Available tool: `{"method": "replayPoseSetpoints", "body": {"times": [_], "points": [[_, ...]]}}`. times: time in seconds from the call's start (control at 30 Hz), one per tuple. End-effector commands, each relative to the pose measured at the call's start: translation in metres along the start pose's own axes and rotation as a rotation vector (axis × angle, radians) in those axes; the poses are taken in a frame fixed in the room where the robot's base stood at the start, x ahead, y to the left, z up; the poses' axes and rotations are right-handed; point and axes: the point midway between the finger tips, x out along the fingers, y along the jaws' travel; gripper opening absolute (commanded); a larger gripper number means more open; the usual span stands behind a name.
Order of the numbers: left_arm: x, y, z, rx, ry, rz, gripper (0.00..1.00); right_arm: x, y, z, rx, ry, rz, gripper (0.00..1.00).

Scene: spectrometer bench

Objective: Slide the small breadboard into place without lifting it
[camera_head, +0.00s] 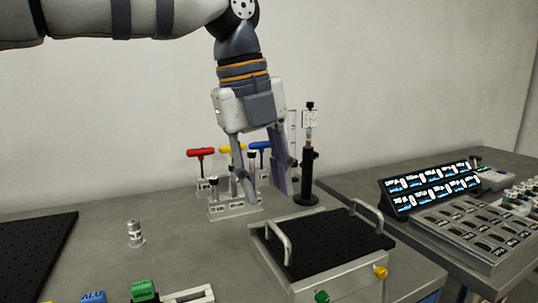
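The small breadboard (325,244) is a black perforated plate with a metal handle (279,243) at its left and another handle (367,213) at its right. It lies flat at the front centre, on or in a light metal base (338,287) with a green knob (321,296) and a yellow knob (380,272) at the front. My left gripper (263,190) points down behind and above the breadboard, its fingers apart and nothing visible between them. It is clear of both handles. My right gripper is not in view.
A clear rack (234,208) with red, yellow and blue T-handled tools stands behind my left gripper. A black post (308,180) stands beside it. A larger black perforated board (35,250) lies at far left, a small metal cylinder (135,232) nearby. Display panels (430,185) stand at right.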

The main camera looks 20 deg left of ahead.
Motion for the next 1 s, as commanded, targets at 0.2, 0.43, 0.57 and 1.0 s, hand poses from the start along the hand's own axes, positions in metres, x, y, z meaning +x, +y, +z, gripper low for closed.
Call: {"method": "replayPoseSetpoints", "body": {"times": [0.2,0.43,0.57,1.0], "points": [[0.055,0.001,0.0,-0.001,0.003,0.004,0.32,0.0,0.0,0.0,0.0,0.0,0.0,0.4],[0.085,0.0,0.0,-0.002,0.001,0.0,0.32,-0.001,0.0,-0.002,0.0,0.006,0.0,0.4],[0.089,0.0,0.0,-0.002,0.0,-0.001,0.32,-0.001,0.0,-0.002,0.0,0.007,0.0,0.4],[0.089,0.0,0.0,-0.002,0.0,0.0,0.0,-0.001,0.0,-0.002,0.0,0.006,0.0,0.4]]}}
